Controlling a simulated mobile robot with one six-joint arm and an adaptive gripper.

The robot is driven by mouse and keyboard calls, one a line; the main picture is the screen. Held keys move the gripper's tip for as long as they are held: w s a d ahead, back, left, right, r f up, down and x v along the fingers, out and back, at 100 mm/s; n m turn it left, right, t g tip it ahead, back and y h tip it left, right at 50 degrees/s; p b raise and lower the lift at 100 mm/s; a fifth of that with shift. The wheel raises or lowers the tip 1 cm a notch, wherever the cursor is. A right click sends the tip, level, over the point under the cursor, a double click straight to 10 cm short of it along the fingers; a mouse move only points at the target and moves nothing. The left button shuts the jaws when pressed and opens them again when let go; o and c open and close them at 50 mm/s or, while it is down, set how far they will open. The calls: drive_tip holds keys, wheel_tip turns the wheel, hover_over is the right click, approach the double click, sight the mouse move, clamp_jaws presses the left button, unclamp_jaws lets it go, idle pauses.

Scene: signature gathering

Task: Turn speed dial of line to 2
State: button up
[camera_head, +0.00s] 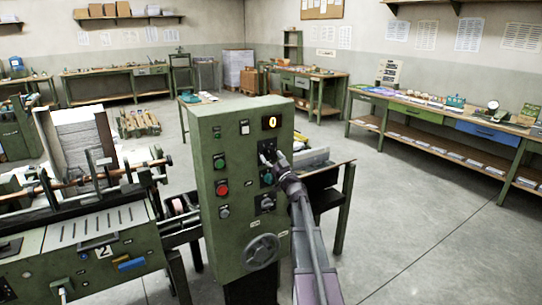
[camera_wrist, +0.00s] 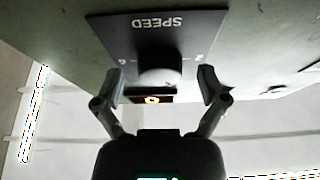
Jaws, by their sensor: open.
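The speed dial (camera_wrist: 160,70) is a round grey knob on a dark plate (camera_wrist: 125,38) marked SPEED, upside down in the wrist view. Small marks flank the knob; they are hard to read. My gripper (camera_wrist: 162,76) is open, one finger on each side of the knob, with visible gaps. In the head view my gripper (camera_head: 272,162) is at the green control cabinet (camera_head: 225,145), below its lit display (camera_head: 271,122), which reads 0. The gripper partly hides the dial there, and the dial's pointer is not clear.
The cabinet front also carries a red button (camera_head: 222,188), a green button (camera_head: 219,161), a dark selector (camera_head: 265,202) and a handwheel (camera_head: 262,251). A machine bed (camera_head: 80,235) stands left. Open floor (camera_head: 420,235) lies to the right.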

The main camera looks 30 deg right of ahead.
drive_tip(key=shift+c, duration=0.2)
drive_tip(key=c, duration=1.1)
drive_tip(key=shift+d+n+y, duration=0.15)
drive_tip(key=shift+n+y, duration=0.25)
drive_tip(key=shift+n, duration=0.4)
drive_tip(key=n+y, duration=0.1)
drive_tip(key=n, duration=0.1)
drive_tip(key=shift+r+n+y, duration=0.1)
drive_tip(key=shift+n+y, duration=0.2)
drive_tip(key=shift+n, duration=0.1)
drive_tip(key=n+y, duration=0.1)
drive_tip(key=n, duration=0.1)
drive_tip(key=n+g+y+p, duration=0.1)
drive_tip(key=n, duration=0.2)
drive_tip(key=shift+w+d+r+p, duration=0.1)
drive_tip(key=shift+d+r+p, duration=0.1)
drive_tip(key=shift+p, duration=0.1)
drive_tip(key=n+g, duration=0.1)
drive_tip(key=n, duration=0.1)
drive_tip(key=n+y+p, duration=0.1)
drive_tip(key=n, duration=0.1)
drive_tip(key=shift+d+g+y+p, duration=0.1)
drive_tip(key=shift+g+y+p, duration=0.2)
drive_tip(key=shift+g, duration=0.1)
drive_tip(key=shift+n+g+y+p, duration=0.4)
drive_tip(key=shift+n+p, duration=0.05)
drive_tip(key=shift+n, duration=0.95)
